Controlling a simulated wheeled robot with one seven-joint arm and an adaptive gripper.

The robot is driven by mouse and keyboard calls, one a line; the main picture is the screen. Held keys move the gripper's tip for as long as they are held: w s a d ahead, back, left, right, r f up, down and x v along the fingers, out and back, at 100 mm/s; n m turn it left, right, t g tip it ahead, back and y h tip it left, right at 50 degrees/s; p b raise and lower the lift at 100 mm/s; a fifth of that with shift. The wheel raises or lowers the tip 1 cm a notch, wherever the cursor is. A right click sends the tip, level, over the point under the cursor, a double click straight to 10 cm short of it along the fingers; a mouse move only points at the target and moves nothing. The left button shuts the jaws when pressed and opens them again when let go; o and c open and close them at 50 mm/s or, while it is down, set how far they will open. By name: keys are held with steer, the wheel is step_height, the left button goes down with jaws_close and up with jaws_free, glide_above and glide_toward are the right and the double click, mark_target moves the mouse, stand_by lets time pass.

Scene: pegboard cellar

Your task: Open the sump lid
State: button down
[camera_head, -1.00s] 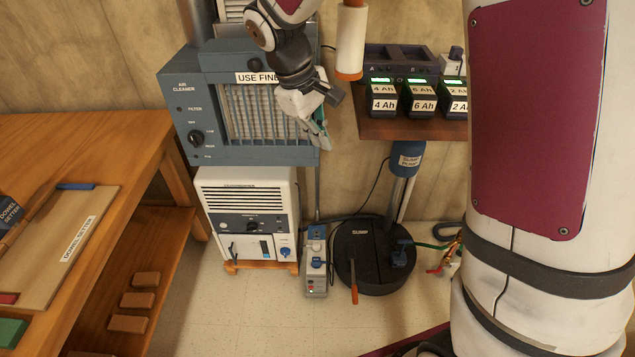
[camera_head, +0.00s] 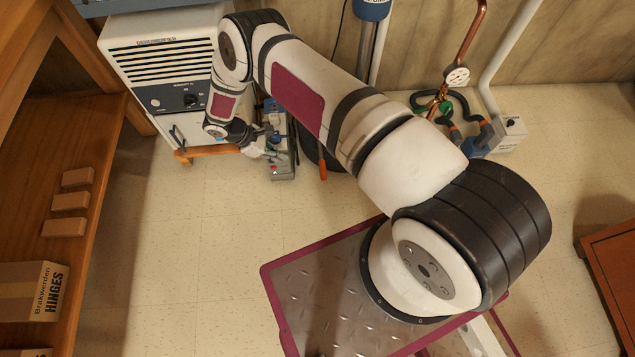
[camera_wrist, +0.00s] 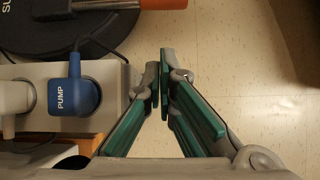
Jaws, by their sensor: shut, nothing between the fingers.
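The black round sump lid (camera_wrist: 105,22) shows in part at the top left of the wrist view, with a cut-off label. An orange-ended bar (camera_wrist: 157,4) lies over its edge. In the head view my arm hides most of the sump; its dark edge (camera_head: 312,152) and the orange handle end (camera_head: 323,171) show. My gripper (camera_head: 268,153) is low, at the power outlet box beside the sump. In the wrist view my gripper (camera_wrist: 159,72) has its fingertips together and empty, right of the outlet box and apart from the lid.
The grey outlet box (camera_wrist: 115,80) holds a blue PUMP plug (camera_wrist: 75,97) and a grey plug (camera_wrist: 15,98); a cord runs from the blue plug across the lid. A white dehumidifier (camera_head: 165,70) stands left. A wooden bench (camera_head: 95,140) is further left. Pipes and hoses (camera_head: 440,105) stand right. Floor in front is clear.

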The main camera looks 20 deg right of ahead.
steer(key=shift+n, duration=0.3)
steer(key=a+b+x, duration=0.1)
steer(key=x, duration=0.4)
steer(key=s+f+b+x, duration=0.1)
steer(key=b+x, duration=0.1)
steer(key=x, duration=0.4)
steer(key=s+a+b+x, duration=0.1)
steer(key=x, duration=0.4)
steer(key=shift+s+a+f+b, duration=0.2)
steer(key=shift+f+b, duration=0.1)
steer(key=shift+f, duration=0.2)
steer(key=shift+s+d+r+b, duration=0.15)
steer(key=shift+d+r, duration=0.5)
steer(key=shift+r, duration=0.1)
steer(key=shift+s+d+r+b, duration=0.15)
steer(key=shift+d+r, duration=0.45)
steer(key=shift+r, duration=0.15)
steer(key=shift+r, duration=0.15)
steer(key=shift+r+y+p, duration=0.35)
steer(key=shift+y+p, duration=0.05)
steer(key=shift+p, duration=0.2)
steer(key=shift+d+r+y+p, duration=0.1)
steer(key=shift+r+y+p, duration=0.1)
steer(key=shift+y+p, duration=0.1)
